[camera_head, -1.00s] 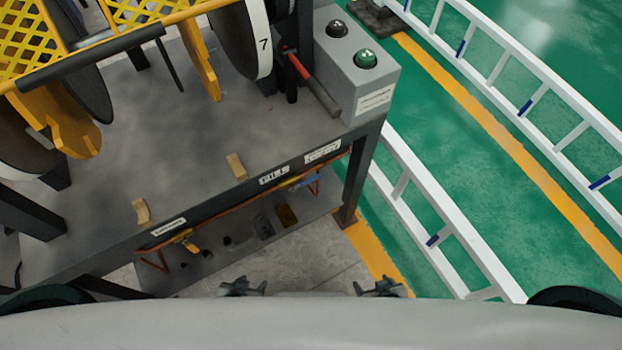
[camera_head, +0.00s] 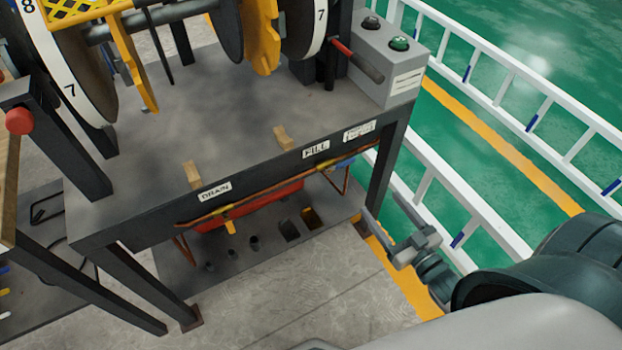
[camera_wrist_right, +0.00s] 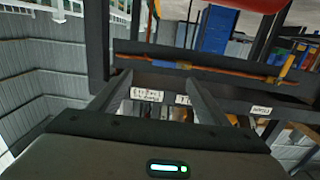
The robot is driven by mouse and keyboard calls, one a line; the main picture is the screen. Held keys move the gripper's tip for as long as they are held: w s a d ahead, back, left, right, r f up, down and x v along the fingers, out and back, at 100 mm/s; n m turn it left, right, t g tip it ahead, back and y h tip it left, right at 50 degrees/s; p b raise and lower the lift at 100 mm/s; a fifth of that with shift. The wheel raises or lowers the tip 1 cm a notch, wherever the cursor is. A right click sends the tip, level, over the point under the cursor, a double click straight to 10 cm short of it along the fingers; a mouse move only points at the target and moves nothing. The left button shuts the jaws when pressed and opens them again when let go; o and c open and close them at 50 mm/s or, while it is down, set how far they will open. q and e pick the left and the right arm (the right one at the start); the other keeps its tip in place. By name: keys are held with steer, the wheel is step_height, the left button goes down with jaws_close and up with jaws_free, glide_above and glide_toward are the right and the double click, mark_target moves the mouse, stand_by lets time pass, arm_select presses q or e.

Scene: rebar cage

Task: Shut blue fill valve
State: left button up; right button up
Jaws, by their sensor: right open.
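The blue fill valve handle (camera_head: 346,162) sits on the copper pipe under the table's front edge, near the right end and below the FILL label (camera_head: 316,150). It appears small, lying roughly along the pipe. In the right wrist view the blue handle (camera_wrist_right: 184,65) lies beyond and just above the fingertips. My right gripper (camera_head: 388,218) is open and empty, below and right of the valve and apart from it, in front of the right table leg. Its two spread fingers also show in the wrist view (camera_wrist_right: 158,80). My left gripper is out of view.
A yellow valve handle (camera_head: 230,227) hangs on the pipe's left part, below the DRAIN label (camera_head: 215,191). The grey table (camera_head: 150,215) carries reels and a button box (camera_head: 393,70). A white ladder-like rail (camera_head: 418,190) lies right of the table. The floor in front is clear.

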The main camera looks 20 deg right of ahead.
mark_target(346, 162)
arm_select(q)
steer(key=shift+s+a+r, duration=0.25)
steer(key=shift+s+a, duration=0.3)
arm_select(e)
steer(key=shift+w+a+r+y, duration=0.15)
steer(key=shift+a+r+y, duration=0.25)
steer(key=shift+r, duration=0.35)
steer(key=shift+w, duration=0.1)
steer(key=w, duration=0.5)
steer(key=w+a, duration=0.1)
steer(key=w, duration=1)
steer(key=shift+w+a, duration=0.1)
steer(key=shift+a, duration=0.2)
steer(key=shift+w, duration=0.45)
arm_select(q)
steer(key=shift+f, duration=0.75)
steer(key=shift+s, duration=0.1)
arm_select(e)
steer(key=shift+c, duration=0.7)
